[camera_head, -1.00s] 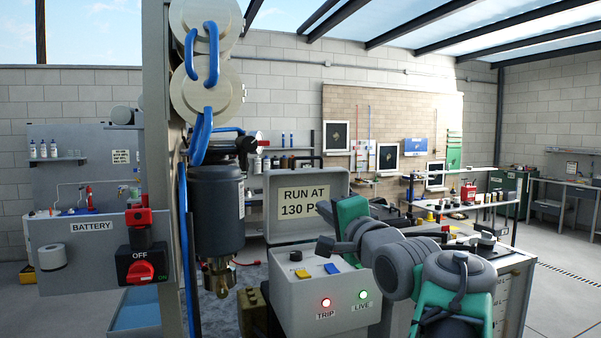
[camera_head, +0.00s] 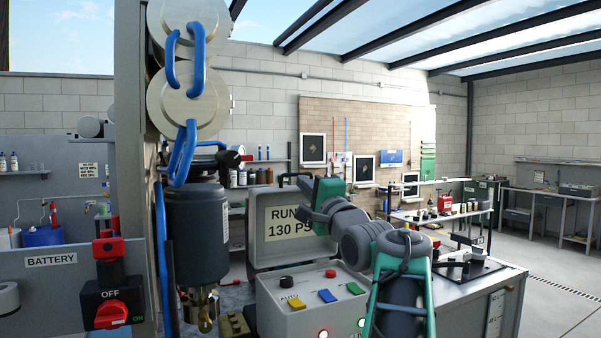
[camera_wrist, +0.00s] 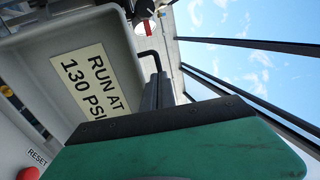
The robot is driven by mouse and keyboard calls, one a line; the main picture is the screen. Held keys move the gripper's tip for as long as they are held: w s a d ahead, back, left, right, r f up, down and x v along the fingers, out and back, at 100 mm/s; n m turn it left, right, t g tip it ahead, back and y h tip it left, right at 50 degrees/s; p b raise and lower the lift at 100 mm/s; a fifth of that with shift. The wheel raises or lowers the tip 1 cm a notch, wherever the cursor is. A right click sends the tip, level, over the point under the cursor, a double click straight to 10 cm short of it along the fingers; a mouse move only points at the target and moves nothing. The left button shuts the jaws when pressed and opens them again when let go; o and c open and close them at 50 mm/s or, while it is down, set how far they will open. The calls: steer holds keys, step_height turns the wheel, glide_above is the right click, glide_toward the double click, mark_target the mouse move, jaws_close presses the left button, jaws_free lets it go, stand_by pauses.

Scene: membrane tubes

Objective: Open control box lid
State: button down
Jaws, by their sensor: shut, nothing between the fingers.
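The control box (camera_head: 290,318) is grey, with yellow, blue, green, red and black controls on its top and lit lamps on its front. Its lid (camera_head: 262,248) stands raised at the back, its inner face toward me with a "RUN AT 130 PSI" label (camera_head: 289,223). A dark handle (camera_head: 294,178) is on the lid's top edge. My gripper (camera_head: 304,187) is shut and empty at the lid's upper right, partly hidden by my green wrist. In the wrist view its dark fingers (camera_wrist: 160,92) are close to the lid (camera_wrist: 112,38) and handle (camera_wrist: 152,58); contact is unclear.
A battery panel with a red switch (camera_head: 112,315) is at the far left. A counter (camera_head: 475,285) lies right, with open floor beyond.

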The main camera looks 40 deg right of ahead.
mark_target(293, 186)
steer(key=shift+x, duration=1.2)
steer(key=w+p, duration=0.1)
steer(key=w, duration=0.1)
steer(key=w+d+p, duration=0.1)
steer(key=w, duration=0.1)
steer(key=shift+w+d, duration=0.1)
steer(key=shift+w, duration=0.1)
steer(key=shift+s+r, duration=0.1)
